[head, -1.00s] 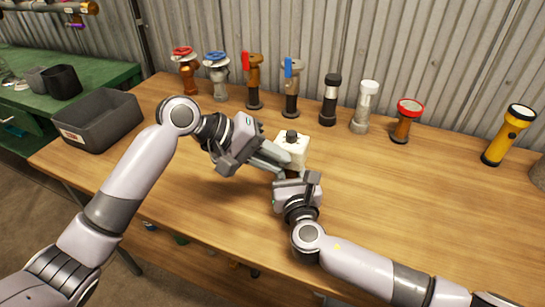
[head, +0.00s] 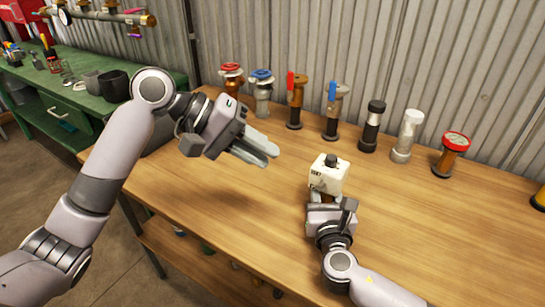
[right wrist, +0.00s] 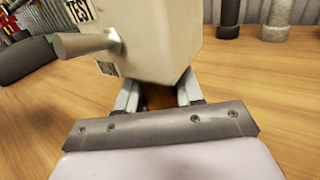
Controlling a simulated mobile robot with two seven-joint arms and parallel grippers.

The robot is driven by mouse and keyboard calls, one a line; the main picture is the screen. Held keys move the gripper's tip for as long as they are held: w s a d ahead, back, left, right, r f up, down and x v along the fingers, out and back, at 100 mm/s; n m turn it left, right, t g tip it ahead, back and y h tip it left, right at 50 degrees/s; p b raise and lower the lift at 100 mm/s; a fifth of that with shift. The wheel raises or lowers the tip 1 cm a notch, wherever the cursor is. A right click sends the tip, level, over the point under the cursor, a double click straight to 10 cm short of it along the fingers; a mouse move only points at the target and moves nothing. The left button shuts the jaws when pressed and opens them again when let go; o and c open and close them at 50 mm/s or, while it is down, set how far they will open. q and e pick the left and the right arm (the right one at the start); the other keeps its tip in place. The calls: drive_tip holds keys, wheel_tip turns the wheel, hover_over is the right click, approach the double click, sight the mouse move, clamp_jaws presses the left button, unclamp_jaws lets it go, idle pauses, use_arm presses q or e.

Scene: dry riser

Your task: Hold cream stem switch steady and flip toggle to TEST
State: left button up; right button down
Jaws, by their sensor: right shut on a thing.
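The cream stem switch (head: 328,175) stands upright on the wooden table, with a black knob on top and dark lettering on its left face. My right gripper (head: 323,198) is shut around its brown stem (right wrist: 158,96), below the cream box. In the right wrist view the toggle lever (right wrist: 85,43) sticks out to the left, between a TEST label (right wrist: 80,10) above and a second, unreadable label below. I cannot tell its setting for sure. My left gripper (head: 258,151) is empty, its fingers together, up and left of the switch and apart from it.
Several valves and posts stand along the corrugated back wall, among them a red-wheel valve (head: 231,77), a blue-wheel valve (head: 262,88) and a red-topped post (head: 451,152). A green bench (head: 60,115) is at the left. The table around the switch is clear.

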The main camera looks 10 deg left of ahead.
idle(0.3)
drive_tip(key=c, duration=0.6)
unclamp_jaws()
drive_tip(key=shift+c, duration=0.2)
